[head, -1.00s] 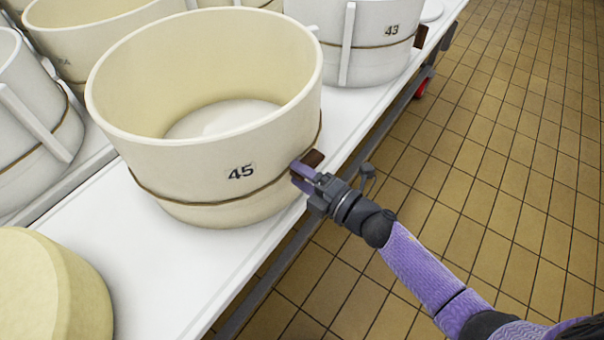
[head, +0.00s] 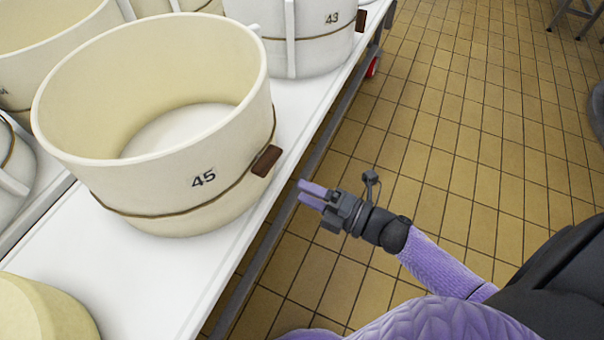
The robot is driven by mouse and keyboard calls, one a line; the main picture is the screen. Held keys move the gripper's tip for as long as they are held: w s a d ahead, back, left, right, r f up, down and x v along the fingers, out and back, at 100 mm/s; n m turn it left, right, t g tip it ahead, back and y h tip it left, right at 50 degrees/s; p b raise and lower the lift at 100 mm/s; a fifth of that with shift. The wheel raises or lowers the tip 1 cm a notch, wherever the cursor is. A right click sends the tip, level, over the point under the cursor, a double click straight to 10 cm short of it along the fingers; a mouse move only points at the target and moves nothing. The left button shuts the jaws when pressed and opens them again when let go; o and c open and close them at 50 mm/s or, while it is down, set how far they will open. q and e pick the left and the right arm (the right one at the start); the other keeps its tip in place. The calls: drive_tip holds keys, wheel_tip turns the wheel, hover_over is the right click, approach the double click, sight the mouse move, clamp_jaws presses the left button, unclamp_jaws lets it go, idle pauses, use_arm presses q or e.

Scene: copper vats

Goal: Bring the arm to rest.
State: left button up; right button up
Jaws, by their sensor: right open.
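My right gripper (head: 308,193) is open and empty. It is over the tiled floor, just off the right edge of the white table, with its purple fingers pointing left. A cream tub marked 45 (head: 160,150) stands upright on the table, with a cord around its lower part. A brown wooden block (head: 267,160) sits at the cord on the tub's right side. The gripper is to the right of this block with a clear gap between them. My left gripper is out of view.
The white table (head: 150,270) carries several tubs, including one marked 43 (head: 320,35) at the back. A pale yellow round thing (head: 40,310) stands at the lower left. The tiled floor (head: 450,130) on the right is mostly open, with metal legs (head: 575,15) at the far right.

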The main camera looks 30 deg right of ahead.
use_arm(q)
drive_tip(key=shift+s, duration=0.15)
use_arm(e)
drive_tip(key=s+d+f+m+g+h+p, duration=0.3)
drive_tip(key=s+f+m+h, duration=0.2)
drive_tip(key=s+f+m, duration=0.15)
drive_tip(key=s+d+f+m+g+h+p, duration=0.2)
drive_tip(key=s+d+f+m+h+p, duration=0.1)
drive_tip(key=s+f+m+h+p, duration=0.25)
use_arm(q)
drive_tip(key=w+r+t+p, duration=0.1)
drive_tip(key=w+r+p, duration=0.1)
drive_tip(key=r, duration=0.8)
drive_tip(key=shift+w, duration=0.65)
use_arm(e)
drive_tip(key=s+f+m+g, duration=0.2)
drive_tip(key=s+m+g, duration=0.1)
drive_tip(key=s, duration=0.5)
drive_tip(key=s+f+m+g, duration=0.2)
drive_tip(key=s+m+g, duration=0.2)
drive_tip(key=s, duration=0.5)
drive_tip(key=s+a+f+m+g, duration=0.1)
drive_tip(key=s+f+m+g, duration=0.1)
drive_tip(key=s, duration=0.6)
drive_tip(key=shift+s+m+g+h, duration=0.35)
drive_tip(key=shift+m+g, duration=0.35)
drive_tip(key=shift+m, duration=0.1)
